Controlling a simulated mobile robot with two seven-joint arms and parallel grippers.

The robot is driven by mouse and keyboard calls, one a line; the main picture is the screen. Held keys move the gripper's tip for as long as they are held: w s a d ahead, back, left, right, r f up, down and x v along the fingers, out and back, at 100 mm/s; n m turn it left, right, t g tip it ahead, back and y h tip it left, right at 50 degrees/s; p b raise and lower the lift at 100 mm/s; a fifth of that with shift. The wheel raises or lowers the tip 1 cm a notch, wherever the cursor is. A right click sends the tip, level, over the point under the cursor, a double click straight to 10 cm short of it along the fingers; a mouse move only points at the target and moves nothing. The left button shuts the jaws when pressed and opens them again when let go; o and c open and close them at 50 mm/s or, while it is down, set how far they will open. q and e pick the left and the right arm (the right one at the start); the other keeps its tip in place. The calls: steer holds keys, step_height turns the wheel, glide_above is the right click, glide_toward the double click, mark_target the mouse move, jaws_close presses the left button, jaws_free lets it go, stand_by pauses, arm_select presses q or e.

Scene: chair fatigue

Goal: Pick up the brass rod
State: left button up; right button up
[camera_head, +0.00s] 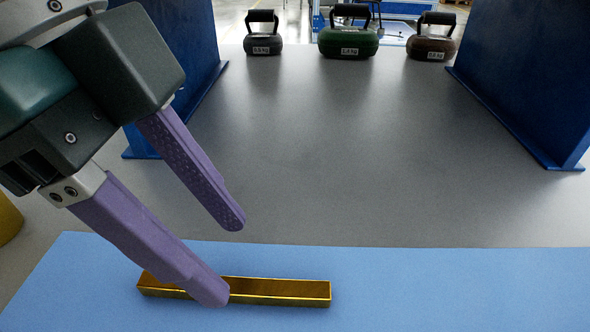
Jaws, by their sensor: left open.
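The brass rod (280,291) is a shiny golden square bar. It lies flat on the blue mat (420,285), running left to right. My left gripper (222,258) comes in from the upper left with its two purple fingers apart and nothing between them. The nearer finger overlaps the left part of the rod in the picture and hides some of it; I cannot tell whether it touches. The farther finger ends above and behind the rod in the picture. My right gripper is not in view.
Three kettlebell-like weights, grey (262,42), green (348,42) and brown (431,45), stand at the back of the grey table (350,150). Blue upright plates stand at left (190,50) and right (530,80). A yellow object (8,220) shows at the left edge. The middle table is clear.

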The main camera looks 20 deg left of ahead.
mark_target(254, 286)
arm_select(q)
steer(key=b+x, duration=0.1)
steer(key=x, duration=0.4)
steer(key=shift+a+b, duration=0.2)
steer(key=shift+b, duration=0.15)
jaws_close()
stand_by(1.0)
